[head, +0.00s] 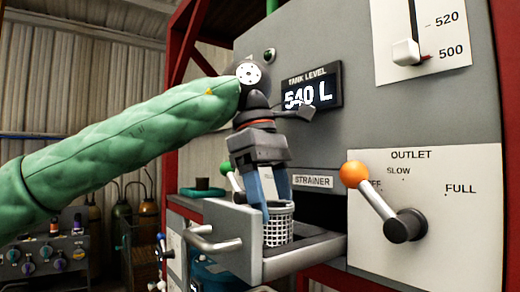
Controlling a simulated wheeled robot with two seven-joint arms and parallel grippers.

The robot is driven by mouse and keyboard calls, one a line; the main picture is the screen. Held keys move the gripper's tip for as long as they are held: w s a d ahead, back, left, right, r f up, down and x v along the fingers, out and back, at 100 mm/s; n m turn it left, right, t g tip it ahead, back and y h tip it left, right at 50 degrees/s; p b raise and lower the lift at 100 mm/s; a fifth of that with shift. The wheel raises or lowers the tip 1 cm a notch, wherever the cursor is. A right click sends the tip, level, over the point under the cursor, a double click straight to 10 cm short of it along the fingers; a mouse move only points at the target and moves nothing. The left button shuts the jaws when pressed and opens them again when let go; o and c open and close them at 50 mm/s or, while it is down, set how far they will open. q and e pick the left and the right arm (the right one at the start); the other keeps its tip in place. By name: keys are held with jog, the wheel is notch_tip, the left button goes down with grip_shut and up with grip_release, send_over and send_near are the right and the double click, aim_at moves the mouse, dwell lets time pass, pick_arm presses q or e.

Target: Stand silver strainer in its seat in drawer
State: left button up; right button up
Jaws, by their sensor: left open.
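The silver strainer (278,226) is a small mesh basket standing in the open drawer (303,257), below the STRAINER label. It looks upright. Its base is hidden behind the drawer's front panel, so I cannot tell how it meets its seat. My left gripper (279,207) points down from above, its fingers open at the strainer's rim. One finger is on the rim's left side and the other is near the back of the rim. My right gripper is not in view.
An outlet lever with an orange knob (354,174) juts out right of the drawer. The drawer's handle (212,240) sticks out at the left. A green-knobbed lever (226,168) and a dark green round object (203,187) are behind and left of the gripper.

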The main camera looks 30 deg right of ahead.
pick_arm(q)
jog(key=b+v, duration=0.3)
jog(key=v, duration=0.5)
jog(key=shift+r, duration=0.35)
jog(key=shift+v, duration=0.9)
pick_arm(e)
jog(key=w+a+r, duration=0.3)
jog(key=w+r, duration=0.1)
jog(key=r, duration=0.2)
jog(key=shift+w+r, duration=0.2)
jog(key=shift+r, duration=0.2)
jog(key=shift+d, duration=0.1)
